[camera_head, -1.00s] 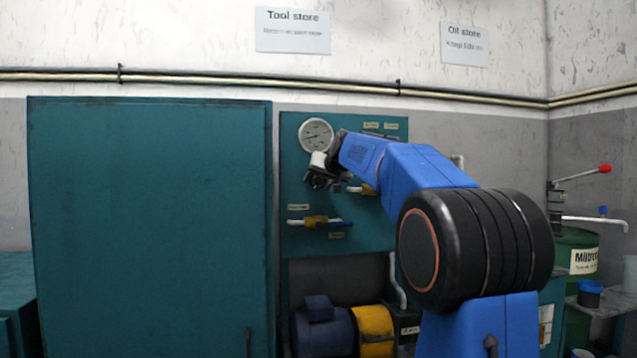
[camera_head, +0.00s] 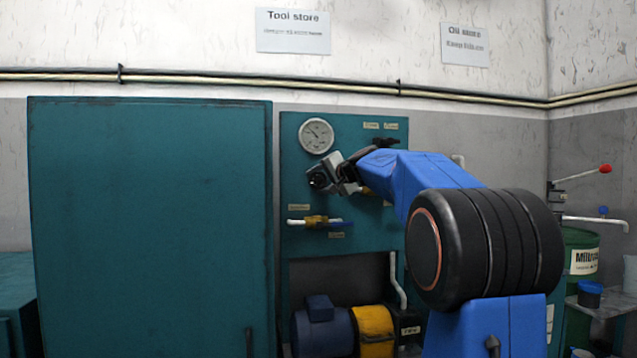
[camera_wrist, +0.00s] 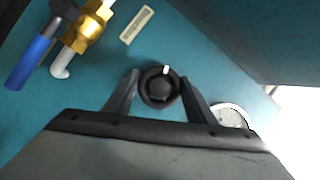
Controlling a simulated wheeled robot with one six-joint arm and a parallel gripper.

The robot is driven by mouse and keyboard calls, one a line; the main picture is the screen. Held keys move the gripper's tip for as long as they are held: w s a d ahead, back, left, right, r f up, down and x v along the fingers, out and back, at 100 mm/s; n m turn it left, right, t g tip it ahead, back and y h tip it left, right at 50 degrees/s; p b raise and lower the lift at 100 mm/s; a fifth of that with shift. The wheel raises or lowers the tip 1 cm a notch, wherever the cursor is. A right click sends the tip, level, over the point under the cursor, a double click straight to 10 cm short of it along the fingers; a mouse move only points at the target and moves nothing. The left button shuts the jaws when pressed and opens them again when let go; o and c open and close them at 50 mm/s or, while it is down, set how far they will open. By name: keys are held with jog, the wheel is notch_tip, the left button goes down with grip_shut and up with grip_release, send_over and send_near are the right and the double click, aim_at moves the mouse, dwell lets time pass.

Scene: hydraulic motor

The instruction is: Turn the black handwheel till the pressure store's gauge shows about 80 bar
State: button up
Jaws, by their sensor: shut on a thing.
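The black handwheel (camera_wrist: 159,90) is in the middle of the wrist view, round, with a white mark at its upper rim. My gripper (camera_wrist: 160,80) is shut on it, one finger on each side. In the head view my gripper (camera_head: 322,178) is against the teal panel, below the gauge, and largely hides the wheel. The round white pressure gauge (camera_head: 316,136) is fully visible in the head view; its needle points to the upper left, but the numbers are too small to read.
A yellow valve with a blue lever (camera_head: 318,222) sits on the teal panel (camera_head: 292,250) below my gripper. A large teal cabinet (camera_head: 150,220) stands close on the left. A blue and yellow motor unit (camera_head: 345,328) is below the panel.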

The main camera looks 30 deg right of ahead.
dwell(0.3)
jog(key=o, duration=1)
jog(key=shift+o, duration=0.2)
jog(key=shift+s, duration=0.1)
jog(key=v, duration=1.7)
jog(key=shift+s, duration=0.1)
